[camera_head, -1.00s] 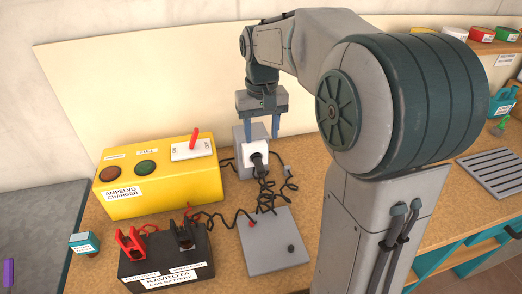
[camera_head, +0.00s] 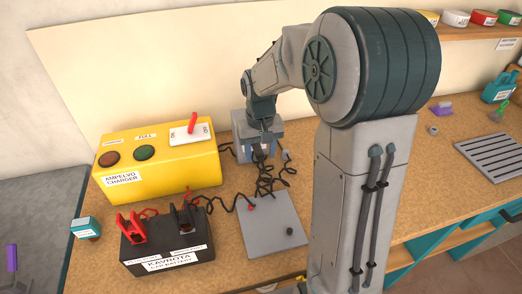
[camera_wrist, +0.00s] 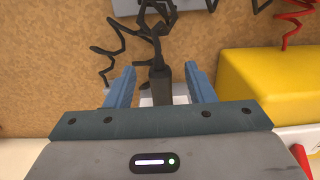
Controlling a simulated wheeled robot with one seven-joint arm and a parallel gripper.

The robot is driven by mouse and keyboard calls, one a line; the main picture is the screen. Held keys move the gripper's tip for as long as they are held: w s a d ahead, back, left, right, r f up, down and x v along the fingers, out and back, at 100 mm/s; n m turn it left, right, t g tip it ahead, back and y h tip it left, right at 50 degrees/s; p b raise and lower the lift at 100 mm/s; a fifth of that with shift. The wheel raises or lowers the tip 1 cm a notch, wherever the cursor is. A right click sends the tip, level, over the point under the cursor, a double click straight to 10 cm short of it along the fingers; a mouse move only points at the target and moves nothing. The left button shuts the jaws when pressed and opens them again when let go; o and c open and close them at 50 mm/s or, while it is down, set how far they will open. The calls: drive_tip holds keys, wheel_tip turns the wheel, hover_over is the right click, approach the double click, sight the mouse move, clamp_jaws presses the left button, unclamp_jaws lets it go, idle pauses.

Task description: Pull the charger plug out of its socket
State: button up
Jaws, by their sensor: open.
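The black charger plug (camera_wrist: 160,86) stands in the white face of its socket (camera_wrist: 181,96) in the wrist view. My gripper (camera_wrist: 161,78) is open, with one blue finger on each side of the plug. Small gaps show between the fingers and the plug, so it is not clasped. In the head view my gripper (camera_head: 262,151) is down at the grey socket box (camera_head: 241,124) and hides most of the plug and socket face. The black cable (camera_head: 268,178) runs from there in loose coils toward a grey plate.
The yellow charger box (camera_head: 157,164) stands close on the left. A black car battery (camera_head: 168,246) with red and black clamps is in front of it. The flat grey plate (camera_head: 273,228) lies on the bench before the socket. A pale back panel rises behind.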

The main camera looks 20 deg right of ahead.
clamp_jaws()
drive_tip(key=shift+s, duration=0.1)
drive_tip(key=shift+s+b, duration=0.35)
drive_tip(key=shift+s, duration=2.2)
